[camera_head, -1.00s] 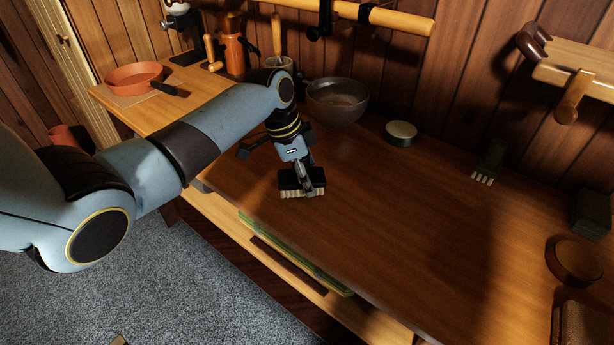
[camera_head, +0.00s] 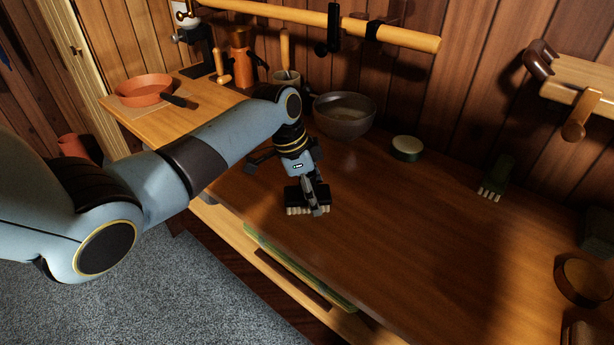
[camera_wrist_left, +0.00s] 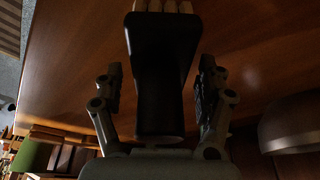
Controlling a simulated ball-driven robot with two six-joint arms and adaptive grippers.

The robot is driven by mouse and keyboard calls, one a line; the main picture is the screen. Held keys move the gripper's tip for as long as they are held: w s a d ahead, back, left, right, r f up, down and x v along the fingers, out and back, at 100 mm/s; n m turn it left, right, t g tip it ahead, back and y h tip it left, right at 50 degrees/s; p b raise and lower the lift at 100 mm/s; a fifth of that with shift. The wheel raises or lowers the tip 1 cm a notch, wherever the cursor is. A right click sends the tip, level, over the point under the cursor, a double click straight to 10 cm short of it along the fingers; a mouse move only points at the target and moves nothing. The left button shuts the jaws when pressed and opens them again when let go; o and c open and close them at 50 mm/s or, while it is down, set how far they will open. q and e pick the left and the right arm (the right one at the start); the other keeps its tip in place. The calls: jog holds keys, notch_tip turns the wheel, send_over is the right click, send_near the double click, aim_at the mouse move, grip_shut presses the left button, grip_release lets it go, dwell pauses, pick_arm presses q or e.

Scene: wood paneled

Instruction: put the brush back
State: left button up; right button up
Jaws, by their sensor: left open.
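A dark brush (camera_head: 293,197) with pale bristles is on the wooden counter, below my left gripper (camera_head: 309,198). In the left wrist view the brush (camera_wrist_left: 162,70) has a black handle and head, with the bristles at the top edge. The fingers of my left gripper (camera_wrist_left: 160,88) are open on both sides of the handle, with a gap visible on each side. The brush is partly hidden by the gripper in the head view. A second, green brush (camera_head: 499,176) with pale bristles is at the back right of the counter. My right gripper is not in view.
A grey bowl (camera_head: 345,116) and a small round green-and-white tin (camera_head: 407,148) stand behind the gripper. A wooden rail (camera_head: 400,34) runs along the wall above. The middle of the counter (camera_head: 420,230) is clear. A brown ring-shaped thing (camera_head: 583,278) is at the right.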

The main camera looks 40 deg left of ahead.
aim_at(296, 194)
pick_arm(q)
jog(key=v, duration=1.1)
jog(key=shift+r, duration=0.3)
jog(key=shift+s, duration=0.1)
jog(key=s+d+f+n+y, duration=0.1)
jog(key=s+d+f+n, duration=0.1)
jog(key=s, duration=0.4)
jog(key=s+d+f+n+y, duration=0.1)
jog(key=s+d+f, duration=0.1)
jog(key=s, duration=0.3)
jog(key=s+d+r+n+t+y, duration=0.1)
jog(key=s+r+n, duration=0.15)
jog(key=s, duration=0.45)
jog(key=s+r+n+t, duration=0.1)
jog(key=s+r+n, duration=0.15)
jog(key=s, duration=0.45)
notch_tip(296, 194, down, 32)
jog(key=a+n+g+b, duration=0.1)
jog(key=a+g+b, duration=0.1)
jog(key=b, duration=0.6)
jog(key=s+f+b, duration=0.4)
jog(key=s+f, duration=0.6)
jog(key=f, duration=0.3)
jog(key=s+a+f+g+b, duration=0.1)
jog(key=s+f+b, duration=0.3)
jog(key=s+f, duration=0.6)
notch_tip(296, 194, down, 4)
jog(key=shift+a+f, duration=0.2)
jog(key=shift+a, duration=0.05)
